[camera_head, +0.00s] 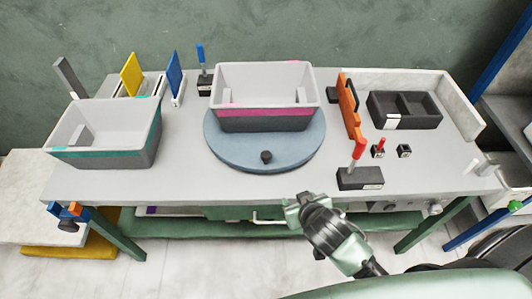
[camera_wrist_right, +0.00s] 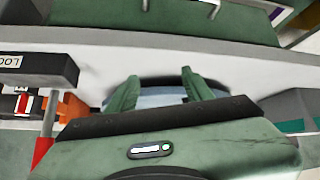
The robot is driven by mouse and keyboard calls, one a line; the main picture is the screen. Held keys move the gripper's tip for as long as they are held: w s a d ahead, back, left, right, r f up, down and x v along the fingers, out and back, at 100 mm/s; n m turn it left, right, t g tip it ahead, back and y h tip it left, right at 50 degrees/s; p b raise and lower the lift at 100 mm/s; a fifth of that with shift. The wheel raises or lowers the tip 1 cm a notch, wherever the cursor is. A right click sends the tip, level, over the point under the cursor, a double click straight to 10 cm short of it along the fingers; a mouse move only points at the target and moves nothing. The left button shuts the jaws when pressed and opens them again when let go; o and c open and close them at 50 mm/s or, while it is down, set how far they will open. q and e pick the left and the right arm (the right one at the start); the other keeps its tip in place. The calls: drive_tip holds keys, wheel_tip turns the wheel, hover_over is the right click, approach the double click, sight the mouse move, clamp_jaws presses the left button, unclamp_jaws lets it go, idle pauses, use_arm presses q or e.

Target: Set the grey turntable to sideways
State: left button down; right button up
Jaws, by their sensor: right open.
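The turntable (camera_head: 222,150) is a round blue-grey disc in the middle of the table, with a dark knob (camera_head: 266,157) near its front edge. A light grey crate with a pink band (camera_head: 266,112) stands on it, its long side facing me. My right gripper (camera_head: 300,203) is open and empty, in front of the table's front edge and apart from the turntable. In the right wrist view its two green fingers (camera_wrist_right: 160,88) are spread, with part of the turntable (camera_wrist_right: 160,101) visible between them. My left gripper is not in view.
A crate with a teal band (camera_head: 100,150) stands at the left. To the right are a black block with a red lever (camera_head: 360,178), an orange upright (camera_head: 348,108) and a black two-part tray (camera_head: 405,112). The tabletop left of the turntable (camera_head: 182,170) is clear.

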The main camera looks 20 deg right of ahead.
sight(267, 156)
drive_tip(key=w+a+t+y, duration=0.1)
drive_tip(key=w, duration=0.4)
drive_tip(key=w+a+t+p, duration=0.1)
drive_tip(key=w+t, duration=0.1)
drive_tip(key=w, duration=0.4)
drive_tip(key=w+a+r+n+t+y, duration=0.1)
drive_tip(key=w, duration=0.4)
drive_tip(key=shift+w+a+r+t+y, duration=0.1)
drive_tip(key=shift+w+a+t+y, duration=0.2)
drive_tip(key=shift+w+a, duration=0.1)
clamp_jaws()
idle(0.7)
